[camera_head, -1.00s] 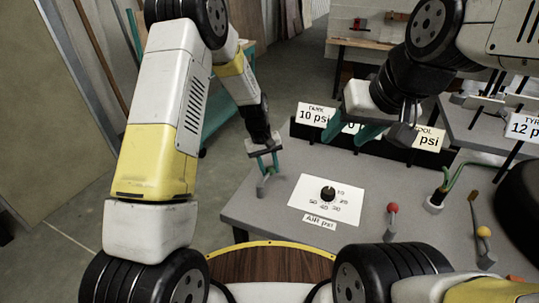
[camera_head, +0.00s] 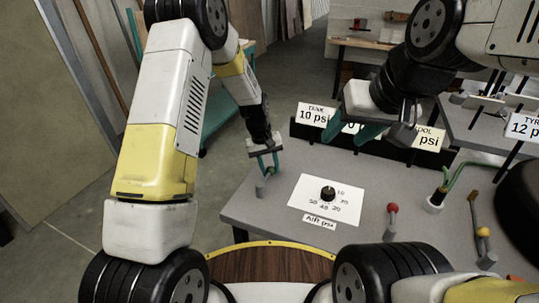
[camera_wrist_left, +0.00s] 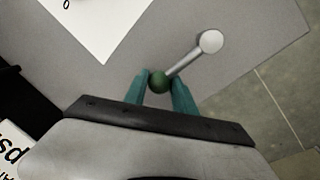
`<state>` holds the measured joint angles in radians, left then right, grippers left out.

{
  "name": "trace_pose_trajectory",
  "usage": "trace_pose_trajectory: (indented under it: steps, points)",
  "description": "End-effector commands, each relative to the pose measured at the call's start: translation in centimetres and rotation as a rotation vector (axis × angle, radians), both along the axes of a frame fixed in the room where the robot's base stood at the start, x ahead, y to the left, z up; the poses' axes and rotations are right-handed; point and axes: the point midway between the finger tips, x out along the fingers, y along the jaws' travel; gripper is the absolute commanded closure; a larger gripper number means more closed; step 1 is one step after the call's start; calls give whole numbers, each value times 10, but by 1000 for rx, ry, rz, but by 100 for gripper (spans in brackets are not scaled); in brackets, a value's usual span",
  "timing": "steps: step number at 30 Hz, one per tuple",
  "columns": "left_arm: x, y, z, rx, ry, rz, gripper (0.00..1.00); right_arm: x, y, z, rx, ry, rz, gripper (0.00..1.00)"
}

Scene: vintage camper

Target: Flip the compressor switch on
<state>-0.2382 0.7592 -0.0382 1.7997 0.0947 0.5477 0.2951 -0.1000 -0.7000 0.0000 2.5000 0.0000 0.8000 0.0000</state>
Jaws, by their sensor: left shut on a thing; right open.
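A small metal lever with a green ball knob stands at the left end of the grey bench; I take it as the compressor switch (camera_head: 261,188), though I see no label on it. In the left wrist view the lever (camera_wrist_left: 183,63) runs from a round pale base to the green ball, tilted toward my gripper. My left gripper (camera_head: 268,172) is shut on the green ball, which sits between its teal fingertips (camera_wrist_left: 160,82). My right gripper (camera_head: 352,131) is open and empty above the bench's back, in front of the psi signs.
A dial card (camera_head: 326,199) lies right of the lever. A red-knobbed lever (camera_head: 392,211) and a yellow-knobbed lever (camera_head: 484,234) stand farther right. A black panel with psi signs (camera_head: 315,116) stands along the back. The bench's left edge is close to the lever.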

Motion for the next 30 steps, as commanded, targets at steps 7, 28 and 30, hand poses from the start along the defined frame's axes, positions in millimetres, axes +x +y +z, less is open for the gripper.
trace_pose_trajectory:
  steps: [7,28,30]
  points:
    - [-5,-10,1,-1,-1,-133,100,0,0,0,0,0,0,48]
    - [-43,-43,1,-1,0,-764,100,0,0,0,0,0,0,48]
    - [-47,-45,1,-1,-1,-816,100,0,0,0,0,0,0,48]
